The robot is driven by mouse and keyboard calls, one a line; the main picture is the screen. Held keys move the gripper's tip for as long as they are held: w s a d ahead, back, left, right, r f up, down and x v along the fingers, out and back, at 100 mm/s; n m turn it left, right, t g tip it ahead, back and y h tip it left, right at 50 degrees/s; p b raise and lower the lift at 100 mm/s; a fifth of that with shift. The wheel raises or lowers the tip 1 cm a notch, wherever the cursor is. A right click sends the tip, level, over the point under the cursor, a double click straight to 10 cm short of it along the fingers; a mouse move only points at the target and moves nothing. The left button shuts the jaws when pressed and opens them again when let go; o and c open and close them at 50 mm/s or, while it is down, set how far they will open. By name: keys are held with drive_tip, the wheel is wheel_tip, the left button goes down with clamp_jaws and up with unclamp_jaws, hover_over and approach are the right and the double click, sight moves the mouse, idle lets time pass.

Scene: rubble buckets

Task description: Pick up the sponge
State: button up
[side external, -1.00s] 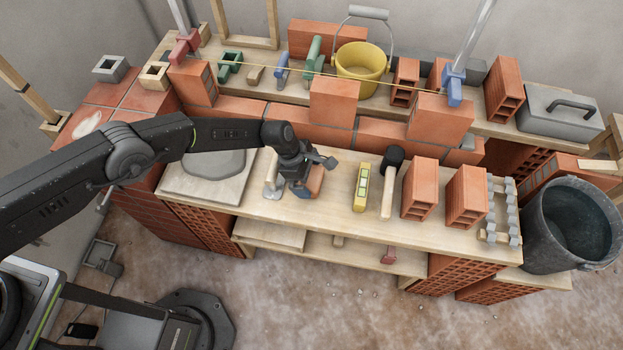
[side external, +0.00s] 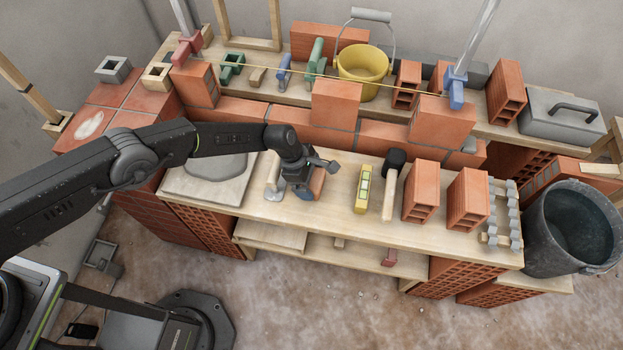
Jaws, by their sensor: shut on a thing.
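My gripper (side external: 302,192) is low over the front wooden bench, pointing down. It is shut on an orange-brown block, which looks like the sponge (side external: 318,184). Only the right part of the sponge shows beside my gripper; the rest is hidden behind the fingers. I cannot tell whether the sponge still touches the bench top.
A trowel-like tool (side external: 272,181) lies close left of my gripper. A yellow level (side external: 362,189) and a mallet (side external: 392,180) lie to the right, then hollow bricks (side external: 421,190). A brick wall (side external: 335,105) with a string line stands behind. A dark bucket (side external: 535,235) stands far right.

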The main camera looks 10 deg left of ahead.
wheel_tip(320, 180, up, 10)
drive_tip(key=shift+r, duration=0.1)
idle(0.4)
drive_tip(key=o, duration=0.4)
drive_tip(key=c, duration=0.5)
